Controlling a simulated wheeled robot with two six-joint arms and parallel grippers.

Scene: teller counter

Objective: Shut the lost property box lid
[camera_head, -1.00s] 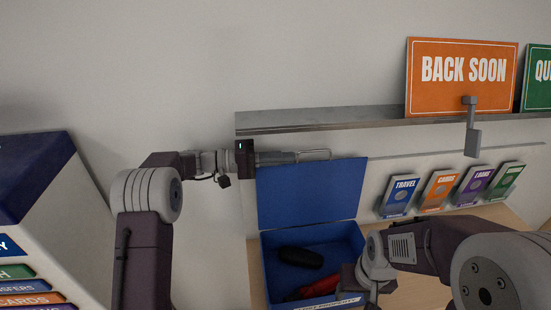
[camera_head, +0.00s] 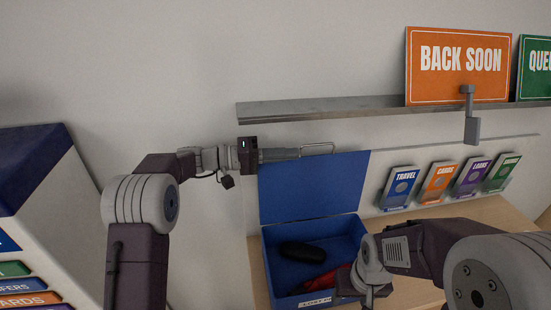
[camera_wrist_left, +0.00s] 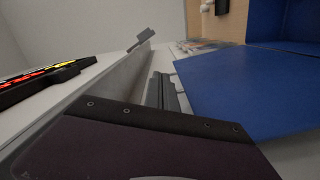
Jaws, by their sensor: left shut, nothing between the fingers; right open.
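The blue lost property box (camera_head: 317,291) stands on the counter with its lid (camera_head: 313,187) raised upright at the back. A dark case (camera_head: 301,252) and a red item (camera_head: 318,281) lie inside. My left gripper (camera_head: 317,149) is shut and empty at the lid's top edge, level with it; I cannot tell whether it touches. In the left wrist view the lid (camera_wrist_left: 255,92) lies to the right of the shut fingers (camera_wrist_left: 165,92). My right gripper (camera_head: 364,300) is at the box's front right corner, its fingers mostly hidden at the picture's bottom.
A metal shelf (camera_head: 330,109) with an orange sign (camera_head: 458,65) runs just above my left gripper. Leaflet holders (camera_head: 400,187) stand right of the lid. A white and blue stand (camera_head: 50,220) is at the left. Wooden counter (camera_head: 480,212) shows right of the box.

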